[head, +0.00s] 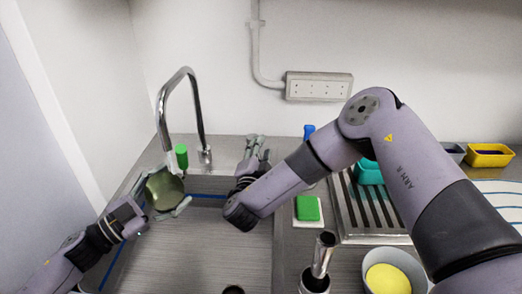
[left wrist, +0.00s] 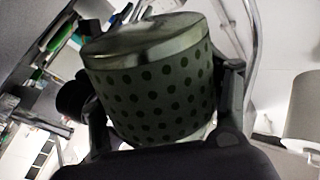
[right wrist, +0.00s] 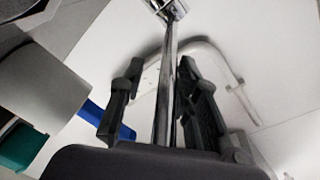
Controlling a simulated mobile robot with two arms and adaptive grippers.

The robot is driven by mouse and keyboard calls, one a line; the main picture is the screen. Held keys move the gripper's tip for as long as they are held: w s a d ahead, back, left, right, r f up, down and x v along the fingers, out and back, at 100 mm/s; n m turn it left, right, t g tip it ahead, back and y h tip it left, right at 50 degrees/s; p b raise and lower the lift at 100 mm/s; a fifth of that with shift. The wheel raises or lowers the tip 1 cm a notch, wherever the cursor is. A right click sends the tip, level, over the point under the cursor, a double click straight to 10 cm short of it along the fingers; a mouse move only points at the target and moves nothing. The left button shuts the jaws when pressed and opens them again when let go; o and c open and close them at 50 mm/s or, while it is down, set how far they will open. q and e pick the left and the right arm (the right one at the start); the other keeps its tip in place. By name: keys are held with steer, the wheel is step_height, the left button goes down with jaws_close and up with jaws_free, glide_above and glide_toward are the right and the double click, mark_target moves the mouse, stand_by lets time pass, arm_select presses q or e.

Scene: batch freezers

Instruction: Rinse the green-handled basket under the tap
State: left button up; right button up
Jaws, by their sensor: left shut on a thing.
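The basket (head: 163,190) is a small round metal cup with dotted sides and a shiny rim. My left gripper (head: 155,206) is shut on its body, and the left wrist view shows the dotted basket (left wrist: 155,95) between the fingers. It is held over the sink, below the spout of the chrome tap (head: 199,112). A green grip (head: 181,156) shows just above the basket; I cannot tell whether it is joined to it. My right gripper (head: 258,152) is open, behind the sink and right of the tap. In the right wrist view a chrome pipe (right wrist: 168,85) shows between its fingers.
The sink basin (head: 205,250) lies below both grippers. Right of it are a green sponge (head: 308,208), a ribbed drainer (head: 378,222), a grey bowl (head: 418,262) with yellow contents and a metal cylinder (head: 322,255). A socket strip (head: 318,87) is on the back wall.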

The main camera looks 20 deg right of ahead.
steer(key=shift+a+r, duration=0.1)
steer(key=v, duration=1.2)
stand_by(0.7)
